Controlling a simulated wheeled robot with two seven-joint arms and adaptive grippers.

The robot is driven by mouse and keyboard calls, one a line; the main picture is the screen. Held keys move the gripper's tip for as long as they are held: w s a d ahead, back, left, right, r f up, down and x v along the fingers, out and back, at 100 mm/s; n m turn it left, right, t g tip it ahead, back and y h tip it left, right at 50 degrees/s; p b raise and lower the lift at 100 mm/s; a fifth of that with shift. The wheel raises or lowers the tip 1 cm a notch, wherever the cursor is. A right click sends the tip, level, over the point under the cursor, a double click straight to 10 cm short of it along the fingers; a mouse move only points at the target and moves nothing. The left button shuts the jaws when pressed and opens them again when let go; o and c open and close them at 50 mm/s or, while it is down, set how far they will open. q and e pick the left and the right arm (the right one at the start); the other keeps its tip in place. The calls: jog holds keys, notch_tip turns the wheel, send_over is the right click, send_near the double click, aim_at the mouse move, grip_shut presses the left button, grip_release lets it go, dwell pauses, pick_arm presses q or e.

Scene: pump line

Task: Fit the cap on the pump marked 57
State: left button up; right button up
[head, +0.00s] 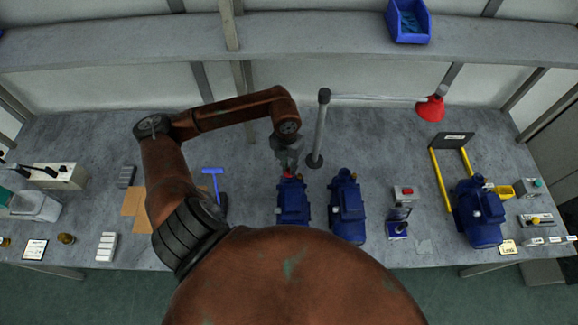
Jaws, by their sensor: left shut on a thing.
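My left gripper (287,164) points down over the back end of the left blue pump (292,205). It is shut on a small red piece (288,176) that looks like the cap. The fingers mostly hide it, and I cannot tell whether it touches the pump. A second blue pump (347,210) stands just to the right, and a third blue pump (478,214) is at the far right of the bench. No pump number is readable, so I cannot tell which one is marked 57. My right gripper is not in view.
A grey post (319,130) stands close to the right of my left gripper. A blue T-shaped tool (214,182) is to the left. A red lamp (431,108), a yellow frame (438,180) and a red-button box (403,193) are to the right. A shelf (330,40) runs behind.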

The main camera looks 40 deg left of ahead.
pick_arm(q)
jog(key=shift+f, duration=0.2)
jog(key=o, duration=0.9)
jog(key=shift+a+r+p, duration=0.1)
jog(key=shift+r+p, duration=1.35)
jog(key=shift+r, duration=1.55)
jog(key=r, duration=1.2)
jog(key=shift+s+a, duration=0.1)
jog(key=shift+a, duration=0.2)
